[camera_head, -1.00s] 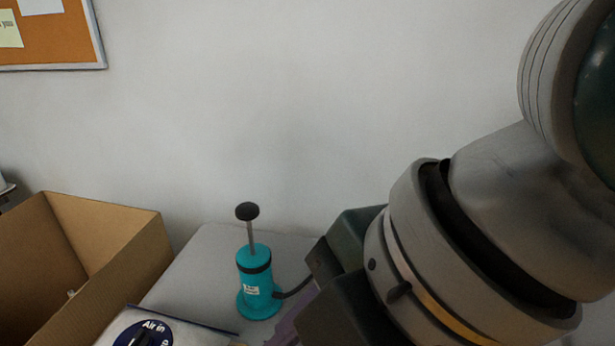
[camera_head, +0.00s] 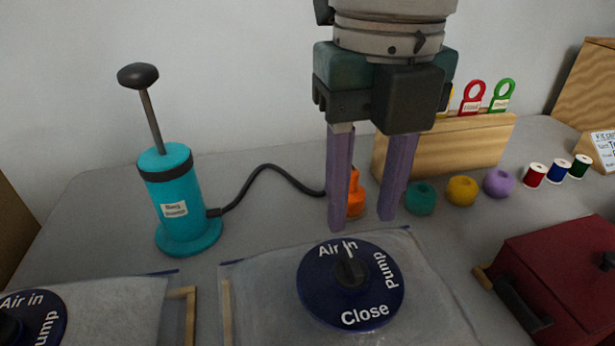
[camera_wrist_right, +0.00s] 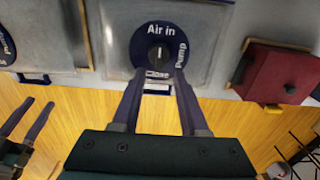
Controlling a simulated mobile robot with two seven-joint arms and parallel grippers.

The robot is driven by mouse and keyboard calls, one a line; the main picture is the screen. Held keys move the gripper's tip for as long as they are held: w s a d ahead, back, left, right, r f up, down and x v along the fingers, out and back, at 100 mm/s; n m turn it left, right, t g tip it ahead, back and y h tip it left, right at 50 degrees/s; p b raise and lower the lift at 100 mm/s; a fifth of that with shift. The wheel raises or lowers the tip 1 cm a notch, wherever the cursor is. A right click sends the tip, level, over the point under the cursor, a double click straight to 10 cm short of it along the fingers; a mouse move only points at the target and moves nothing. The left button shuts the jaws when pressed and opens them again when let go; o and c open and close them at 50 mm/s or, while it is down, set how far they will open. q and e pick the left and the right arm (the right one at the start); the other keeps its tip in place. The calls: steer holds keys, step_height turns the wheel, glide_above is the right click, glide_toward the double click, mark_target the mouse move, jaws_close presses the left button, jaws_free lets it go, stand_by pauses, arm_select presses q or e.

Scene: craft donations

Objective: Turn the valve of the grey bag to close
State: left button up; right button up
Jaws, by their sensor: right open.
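A clear greyish bag (camera_head: 265,322) lies flat on the table, with a dark blue round valve (camera_head: 318,302) on top. The valve bears the words Air in, Pump and Close, and the white pointer of its black knob (camera_head: 350,272) points at Air in. My right gripper (camera_head: 362,222) is open and empty, fingers pointing down, apart from the knob. In the right wrist view its fingertips (camera_wrist_right: 164,74) are near the word Close. My left gripper (camera_wrist_right: 28,108) shows at the left edge of the wrist view, fingers apart.
A second bag with a like valve (camera_head: 40,312) lies at left. A teal hand pump (camera_head: 178,205) with a black hose stands behind. An orange nozzle (camera_head: 356,195), yarn balls (camera_head: 461,190), a wooden rack (camera_head: 455,143), thread spools (camera_head: 558,172) and a dark red box (camera_head: 565,265) stand around.

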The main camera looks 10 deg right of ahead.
mark_target(353, 261)
step_height(353, 261, down, 7)
steer(key=shift+r+b, duration=0.15)
steer(key=shift+b, duration=0.25)
steer(key=shift+c, duration=0.3)
jaws_close()
